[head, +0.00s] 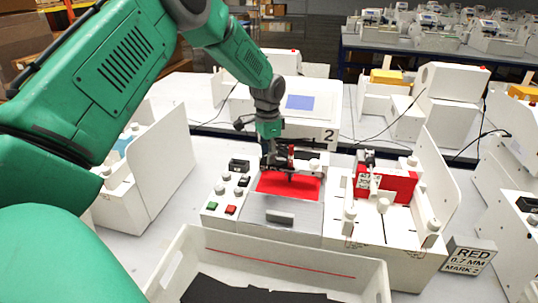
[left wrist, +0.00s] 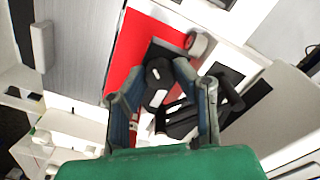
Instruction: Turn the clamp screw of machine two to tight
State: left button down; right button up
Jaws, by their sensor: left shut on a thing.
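Machine two (head: 330,133), marked with a black 2, stands in the middle of the head view. A red sheet (head: 302,188) lies on its bed and shows red in the left wrist view (left wrist: 127,62). My left gripper (head: 287,163) reaches down over the back of the bed at the pen carriage. In the left wrist view its fingers (left wrist: 168,80) are closed around a dark round part, the clamp screw (left wrist: 158,75). The fingers hide part of the screw, and I cannot read how tight it is. My right gripper is not in view.
A white bin (head: 300,248) with black contents stands in front. Buttons (head: 230,210) sit left of the bed. A second white machine (head: 385,225) with a red part stands close on the right, beside a "RED 0.7 MM MARK 2" sign (head: 468,256). White panels flank both sides.

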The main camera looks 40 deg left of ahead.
pick_arm(q)
jog(key=shift+s+m, duration=0.1)
jog(key=shift+m, duration=0.7)
jog(key=shift+a, duration=0.1)
jog(key=c, duration=1.3)
grip_release()
jog(key=shift+a, duration=0.1)
notch_tip(320, 180, up, 12)
jog(key=shift+f, duration=0.15)
jog(key=shift+f, duration=0.1)
